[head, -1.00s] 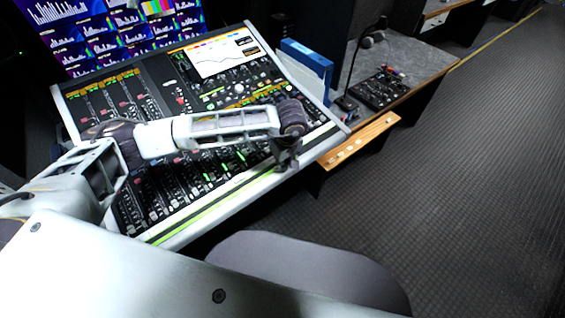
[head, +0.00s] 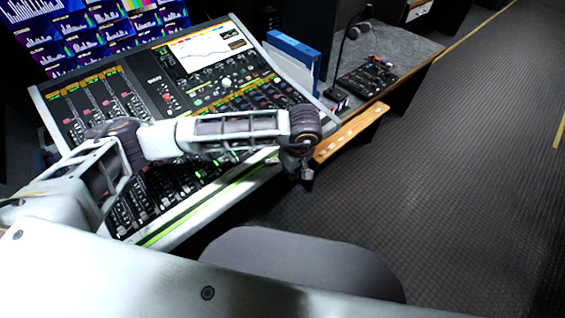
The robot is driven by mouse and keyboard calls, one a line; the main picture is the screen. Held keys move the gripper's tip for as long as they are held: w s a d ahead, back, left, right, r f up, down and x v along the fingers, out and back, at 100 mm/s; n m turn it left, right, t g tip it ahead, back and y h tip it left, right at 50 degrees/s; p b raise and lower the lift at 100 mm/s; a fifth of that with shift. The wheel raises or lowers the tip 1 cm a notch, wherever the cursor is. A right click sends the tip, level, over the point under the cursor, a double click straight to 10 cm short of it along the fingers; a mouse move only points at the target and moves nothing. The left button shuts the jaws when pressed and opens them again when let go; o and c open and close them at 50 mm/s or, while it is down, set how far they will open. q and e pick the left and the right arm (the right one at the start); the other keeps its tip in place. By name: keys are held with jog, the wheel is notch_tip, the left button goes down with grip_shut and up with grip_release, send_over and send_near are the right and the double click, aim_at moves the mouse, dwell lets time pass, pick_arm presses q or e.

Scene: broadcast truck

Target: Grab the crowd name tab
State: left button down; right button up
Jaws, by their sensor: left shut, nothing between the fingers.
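My left gripper (head: 305,178) is shut and empty, pointing down past the front right corner of the mixing console (head: 160,236). It appears just left of the near end of a wooden strip (head: 351,134). Several small pale pieces lie along that strip, but they are too small to read, so I cannot tell which one is the crowd name tab. My left arm crosses over the console and hides part of its faders. My right gripper is not in view.
Blue and white binders (head: 291,56) stand at the console's right edge. A grey desk (head: 403,46) holds a small black control box (head: 366,77). A dark rounded seat back (head: 300,262) is in front. Open floor (head: 460,170) lies to the right.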

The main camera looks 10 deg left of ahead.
pick_arm(q)
jog(key=shift+s+d, duration=1.15)
jog(key=shift+d, duration=0.15)
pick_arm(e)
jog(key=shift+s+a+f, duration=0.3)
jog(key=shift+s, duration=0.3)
pick_arm(q)
jog(key=c, duration=1.8)
grip_release()
jog(key=shift+s+f, duration=0.1)
jog(key=o, duration=0.5)
jog(key=shift+s+f, duration=0.4)
jog(key=shift+s, duration=0.05)
jog(key=shift+s+a+f+g+p, duration=0.2)
jog(key=shift+s+f+g, duration=0.1)
jog(key=shift+s+f, duration=0.15)
jog(key=shift+s+a+f+g+p, duration=0.15)
jog(key=shift+s+f+g, duration=0.15)
jog(key=shift+s, duration=0.15)
jog(key=shift+s+a+f, duration=0.1)
jog(key=shift+s+a, duration=0.05)
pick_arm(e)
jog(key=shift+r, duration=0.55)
pick_arm(q)
jog(key=shift+a+n, duration=0.15)
jog(key=shift+n, duration=0.15)
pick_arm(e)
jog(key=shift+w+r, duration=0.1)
